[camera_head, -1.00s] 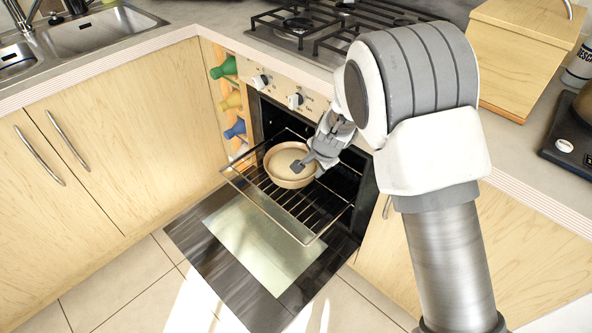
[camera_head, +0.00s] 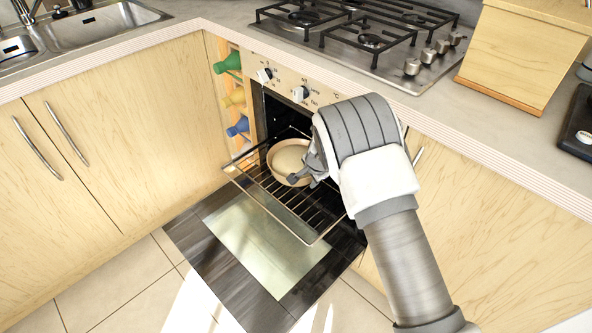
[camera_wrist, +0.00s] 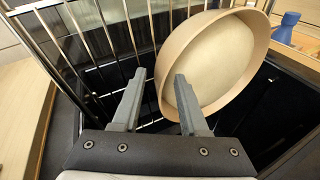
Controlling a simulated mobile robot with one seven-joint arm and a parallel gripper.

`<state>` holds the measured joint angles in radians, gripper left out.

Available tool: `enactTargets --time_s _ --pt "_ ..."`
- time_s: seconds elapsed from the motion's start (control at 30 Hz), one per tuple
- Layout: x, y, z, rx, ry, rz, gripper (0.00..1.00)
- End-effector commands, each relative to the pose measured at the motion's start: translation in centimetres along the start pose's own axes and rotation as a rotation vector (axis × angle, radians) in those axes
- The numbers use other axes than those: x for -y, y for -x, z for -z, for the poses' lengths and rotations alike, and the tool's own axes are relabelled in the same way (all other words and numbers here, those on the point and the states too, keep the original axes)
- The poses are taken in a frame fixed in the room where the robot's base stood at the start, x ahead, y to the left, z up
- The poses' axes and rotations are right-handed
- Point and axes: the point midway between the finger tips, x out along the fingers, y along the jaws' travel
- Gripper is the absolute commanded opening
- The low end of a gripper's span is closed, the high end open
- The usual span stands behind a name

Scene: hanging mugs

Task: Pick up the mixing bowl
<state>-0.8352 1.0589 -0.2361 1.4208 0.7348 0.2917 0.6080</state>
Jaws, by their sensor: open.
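The mixing bowl (camera_head: 288,157) is round, beige and shallow. It sits on the pulled-out wire rack (camera_head: 285,205) of the open oven. In the wrist view the bowl (camera_wrist: 218,62) fills the upper right, with its pale inside showing. My gripper (camera_head: 302,180) is at the bowl's near right side, partly hidden by my wrist. In the wrist view my gripper (camera_wrist: 160,76) is open and empty. Its left finger is outside the bowl and its right finger overlaps the bowl's rim and inside. I cannot tell whether either finger touches it.
The oven door (camera_head: 255,245) is folded down below the rack. Wooden cabinets (camera_head: 120,160) stand on the left, beside colored bottles (camera_head: 236,95) in a narrow rack. The counter with the gas hob (camera_head: 365,35) lies above the oven.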

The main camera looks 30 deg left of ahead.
Motion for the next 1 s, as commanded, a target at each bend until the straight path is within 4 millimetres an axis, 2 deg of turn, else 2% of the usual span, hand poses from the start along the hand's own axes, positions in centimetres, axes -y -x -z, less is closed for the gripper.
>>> enactTargets --time_s 0.1,0.3,0.6,0.67,0.83,0.87,1.0 --pt "0.1 -2.0 0.3 -0.001 0.002 -0.001 0.43" --pt "0.5 -4.3 0.5 0.000 0.002 -0.001 0.43" --pt "0.5 -4.6 0.6 0.000 0.001 -0.001 0.43" --pt "0.5 -4.6 0.6 0.000 0.001 -0.001 0.34" --pt "0.5 -4.5 0.6 0.000 0.001 -0.001 0.04" --pt "0.5 -4.5 0.6 0.000 0.001 -0.001 0.00" --pt "0.5 -4.5 0.6 0.000 0.001 -0.001 0.00"
